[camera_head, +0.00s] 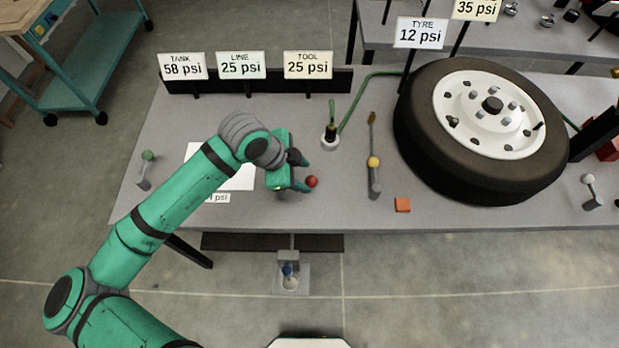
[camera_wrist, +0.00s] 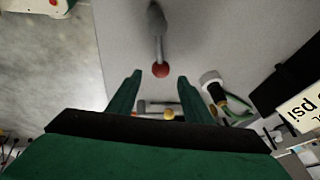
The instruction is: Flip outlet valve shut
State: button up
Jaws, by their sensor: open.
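Several ball-tipped valve levers stand on the grey bench; no readable label tells which is the outlet valve. A red-knobbed lever (camera_head: 312,181) is right at my gripper (camera_head: 302,172), which is open and empty. In the wrist view the red knob (camera_wrist: 161,70) lies just beyond the gap between my fingertips (camera_wrist: 161,82), with its grey arm pointing away. A yellow-knobbed lever (camera_head: 374,162) stands to the right, its long handle toward the back of the bench. A green-knobbed lever (camera_head: 147,156) is at the left and a pale-knobbed one (camera_head: 588,179) at the right.
Signs read tank 58 psi (camera_head: 182,67), line 25 psi (camera_head: 241,66), tool 25 psi (camera_head: 307,65) and tyre 12 psi (camera_head: 421,33). A large tyre (camera_head: 430,150) fills the bench's right side.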

aim_at(309, 180)
jog(key=shift+x, duration=2.65)
jog(key=shift+c, duration=0.7)
grip_shut()
